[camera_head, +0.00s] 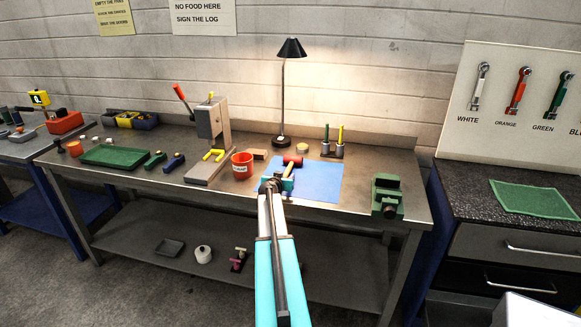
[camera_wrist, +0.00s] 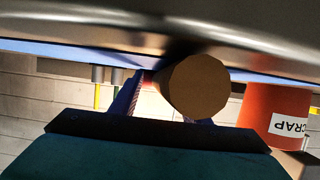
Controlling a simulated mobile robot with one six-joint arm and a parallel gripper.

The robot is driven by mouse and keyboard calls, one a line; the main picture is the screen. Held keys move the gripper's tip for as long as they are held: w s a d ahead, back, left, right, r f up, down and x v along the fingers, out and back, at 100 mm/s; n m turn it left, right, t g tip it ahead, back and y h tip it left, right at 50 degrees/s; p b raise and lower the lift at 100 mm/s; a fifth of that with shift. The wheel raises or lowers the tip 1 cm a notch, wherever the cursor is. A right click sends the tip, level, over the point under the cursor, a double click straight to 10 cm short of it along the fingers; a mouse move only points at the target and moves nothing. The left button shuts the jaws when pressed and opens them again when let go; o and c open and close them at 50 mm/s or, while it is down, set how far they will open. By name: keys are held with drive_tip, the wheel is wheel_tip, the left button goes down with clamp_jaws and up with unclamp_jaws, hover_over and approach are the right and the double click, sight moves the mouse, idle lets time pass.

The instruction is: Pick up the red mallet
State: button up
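The red mallet lies on the blue mat (camera_head: 322,180) on the steel bench. In the head view its red head (camera_head: 292,161) is at the back and its tan handle (camera_head: 290,170) points toward me. My gripper (camera_head: 287,178) is low over the mat at the handle, partly covering it. In the wrist view, which is upside down, the round handle end (camera_wrist: 198,86) is close and large. It covers most of the right finger. The left finger (camera_wrist: 128,97) stands apart from the handle with a gap, so my gripper looks open. The far fingertip is hidden.
A red scrap bucket (camera_head: 242,165) stands left of the mat and shows in the wrist view (camera_wrist: 275,112). A black lamp (camera_head: 281,140) and a holder with upright tools (camera_head: 332,150) stand behind. A green vise (camera_head: 387,196) is at the right.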

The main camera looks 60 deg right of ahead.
clamp_jaws()
drive_tip(key=shift+r, duration=0.2)
drive_tip(key=shift+r+b, duration=0.55)
drive_tip(key=shift+r, duration=0.25)
drive_tip(key=shift+s+a+r+b, duration=0.15)
drive_tip(key=shift+r+b, duration=0.25)
drive_tip(key=shift+r, duration=0.4)
drive_tip(key=s+a+b, duration=0.1)
drive_tip(key=s, duration=0.4)
drive_tip(key=s+a+r+b, duration=0.1)
drive_tip(key=s+a, duration=0.1)
drive_tip(key=s, duration=0.3)
drive_tip(key=s+a+b, duration=0.1)
drive_tip(key=s, duration=0.4)
drive_tip(key=shift+a+r+b, duration=0.25)
drive_tip(key=shift+a+b, duration=0.1)
drive_tip(key=shift+b, duration=0.05)
